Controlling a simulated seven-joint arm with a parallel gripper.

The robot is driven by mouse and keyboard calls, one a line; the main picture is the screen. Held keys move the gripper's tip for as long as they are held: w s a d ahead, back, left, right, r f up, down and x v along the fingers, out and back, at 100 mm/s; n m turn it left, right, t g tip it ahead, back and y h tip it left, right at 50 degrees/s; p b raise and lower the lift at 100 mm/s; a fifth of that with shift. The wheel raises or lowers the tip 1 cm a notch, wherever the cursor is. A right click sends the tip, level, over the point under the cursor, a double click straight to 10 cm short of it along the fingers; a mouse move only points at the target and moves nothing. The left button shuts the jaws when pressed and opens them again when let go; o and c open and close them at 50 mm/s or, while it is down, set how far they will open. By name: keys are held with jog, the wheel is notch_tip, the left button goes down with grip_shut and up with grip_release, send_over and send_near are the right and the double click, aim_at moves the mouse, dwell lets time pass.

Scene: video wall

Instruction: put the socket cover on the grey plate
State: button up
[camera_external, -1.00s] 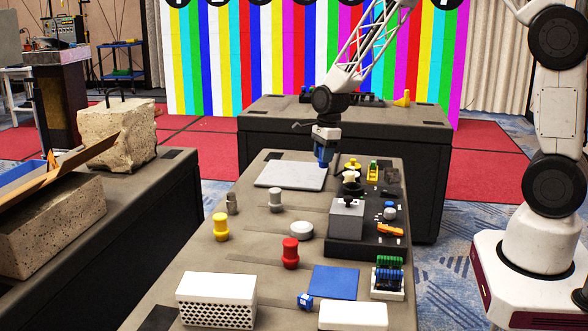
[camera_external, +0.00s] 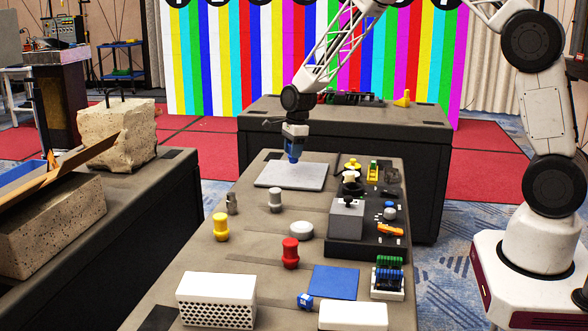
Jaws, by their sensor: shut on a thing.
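My gripper (camera_external: 294,159) points down above the grey plate (camera_external: 265,181), over its back middle part.
A dark board with a grey box (camera_external: 346,219) and small parts stands right of the plate.

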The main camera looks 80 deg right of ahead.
jog(key=shift+f, duration=0.1)
jog(key=shift+f, duration=1.7)
jog(key=shift+f, duration=0.1)
jog(key=o, duration=0.9)
jog(key=r, duration=0.8)
jog(key=s+r, duration=0.1)
jog(key=r, duration=0.3)
jog(key=shift+s+d+r, duration=0.1)
jog(key=shift+d, duration=0.3)
